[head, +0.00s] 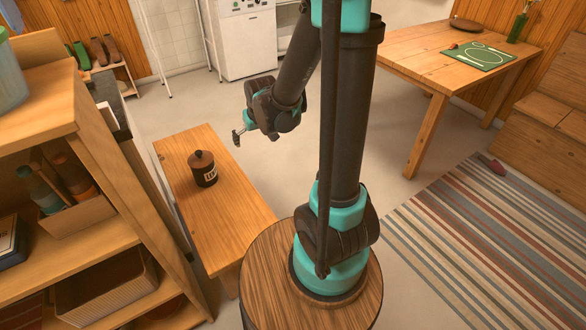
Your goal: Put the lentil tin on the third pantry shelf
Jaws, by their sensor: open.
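A dark brown tin (204,173) with a knobbed lid and a pale label stands upright on a low wooden bench (240,215). The label is too small to read, so I cannot confirm that it is the lentil tin. My gripper (238,135) is open and empty, above and to the right of the tin in the picture, apart from it. A wooden shelf unit (110,185) stands at the left, with several boards showing. I cannot tell which board counts as the third.
The shelf unit holds a bin with bottles (75,215), a woven basket (105,290) and a pale container (8,80) on top. A wooden table (425,62) with a green mat (478,56) stands at the upper right. A striped rug (480,240) lies on the right floor.

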